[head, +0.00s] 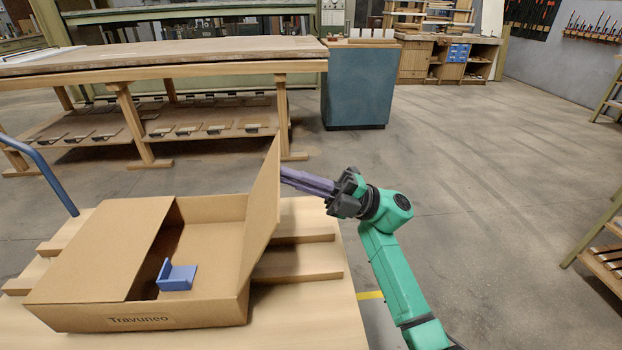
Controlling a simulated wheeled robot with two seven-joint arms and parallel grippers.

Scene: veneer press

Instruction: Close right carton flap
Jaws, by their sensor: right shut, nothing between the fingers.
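A brown carton (195,312) marked "Travuneo" sits on the light wooden table at the lower left. Its left flap (105,250) lies flat over the left half. Its right flap (263,205) stands steeply up, leaning a little outward to the right. The right half is open, with a blue L-shaped piece (178,276) inside. My right gripper (284,176) is shut and empty, its fingers pointing left at the outer side of the right flap. The fingertips are at or very near the flap; I cannot tell whether they touch. My left gripper is not in view.
Wooden slats (298,262) lie on the table (318,325) beside and under the carton. A long workbench (170,50) stands behind, with a blue-grey cabinet (357,88) at its right end. A blue bar (40,172) shows at left.

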